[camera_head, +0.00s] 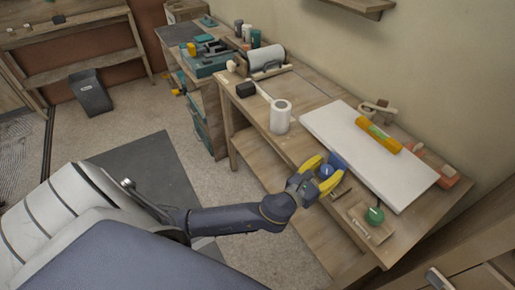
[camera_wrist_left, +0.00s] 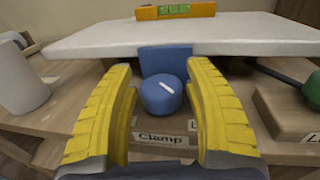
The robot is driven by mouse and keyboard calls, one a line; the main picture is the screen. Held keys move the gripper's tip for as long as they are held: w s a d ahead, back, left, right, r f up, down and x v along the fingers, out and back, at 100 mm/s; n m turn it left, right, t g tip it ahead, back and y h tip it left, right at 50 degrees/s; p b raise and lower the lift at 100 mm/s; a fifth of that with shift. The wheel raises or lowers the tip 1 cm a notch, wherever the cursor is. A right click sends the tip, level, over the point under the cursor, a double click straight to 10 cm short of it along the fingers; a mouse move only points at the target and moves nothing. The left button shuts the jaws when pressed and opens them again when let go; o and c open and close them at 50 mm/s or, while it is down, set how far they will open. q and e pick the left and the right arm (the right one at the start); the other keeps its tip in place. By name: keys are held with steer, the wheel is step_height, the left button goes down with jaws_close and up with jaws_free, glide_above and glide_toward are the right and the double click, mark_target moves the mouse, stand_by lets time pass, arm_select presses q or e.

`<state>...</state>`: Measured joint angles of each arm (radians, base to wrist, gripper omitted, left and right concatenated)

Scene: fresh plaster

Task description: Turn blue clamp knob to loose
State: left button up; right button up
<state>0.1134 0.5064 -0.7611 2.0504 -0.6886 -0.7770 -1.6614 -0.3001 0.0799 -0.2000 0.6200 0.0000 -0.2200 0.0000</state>
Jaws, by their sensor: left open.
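The blue clamp knob (camera_wrist_left: 161,95) is a round knob with a white pointer line, set in front of a blue block (camera_wrist_left: 165,60) at the edge of the white board. It sits between the yellow fingers of my left gripper (camera_wrist_left: 162,110), which is open with a gap on both sides. A label reading "Clamp" (camera_wrist_left: 163,138) is below the knob; a second label to its right is mostly hidden by a finger. In the head view, the left gripper (camera_head: 322,178) reaches the knob (camera_head: 326,171) at the bench's front edge. My right gripper is not seen.
The white board (camera_head: 360,150) lies on the bench with an orange level (camera_head: 378,135) on it. A green ball-ended lever (camera_head: 375,215) stands right of the knob. A white cylinder (camera_head: 281,117) stands to the left on the bench.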

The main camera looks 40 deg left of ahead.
arm_select(q)
steer(key=shift+m+g+h, duration=1.15)
steer(key=shift+m+h, duration=0.4)
steer(key=shift+h, duration=0.6)
steer(key=shift+m+g+h, duration=1.15)
steer(key=shift+m+h, duration=0.4)
steer(key=shift+h, duration=0.6)
steer(key=shift+m+g+h, duration=1.6)
steer(key=shift+m+g, duration=0.2)
steer(key=shift+g, duration=0.5)
steer(key=shift+a+m+g+h, duration=0.1)
steer(key=shift+m+g+h, duration=0.3)
steer(key=shift+m+g, duration=0.3)
steer(key=v, duration=1.7)
steer(key=w+a+f+n+t+y, duration=0.3)
steer(key=w+a+f+n+y, duration=0.1)
steer(key=n, duration=0.5)
steer(key=w+a+f+n+t+y, duration=0.3)
steer(key=w+a+f+n+y, duration=0.1)
steer(key=a+f+n, duration=0.4)
steer(key=shift+w+a+n, duration=0.8)
steer(key=shift+w+n, duration=0.1)
steer(key=shift+n, duration=0.4)
